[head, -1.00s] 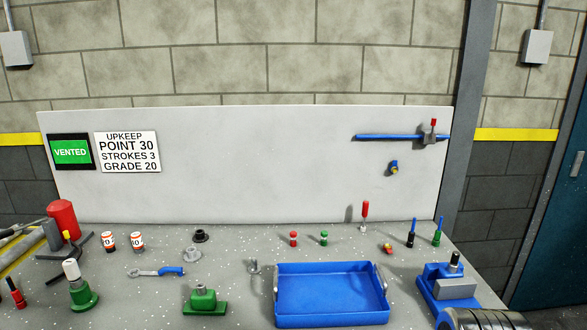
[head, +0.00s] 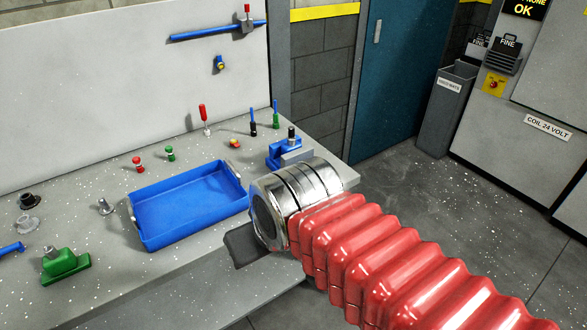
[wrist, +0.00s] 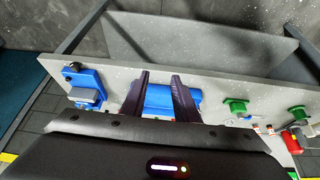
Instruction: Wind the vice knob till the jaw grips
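The blue vice (head: 277,155) with its grey block stands at the right end of the bench, partly behind my arm. Its knob (head: 291,133) is a dark upright post with a pale top. In the wrist view the vice (wrist: 92,79) is at the left, apart from my fingers, with its dark knob (wrist: 72,68) on top. I cannot tell how the jaw stands. My gripper (wrist: 160,76) is open, its two dark fingers apart with the blue tray beyond them. In the head view only a dark part of it shows below the metal wrist.
The blue tray (head: 147,236) lies left of my wrist. A green block (head: 64,266) and small red and green knobs stand on the bench. A blue bar (head: 205,32) is on the backboard.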

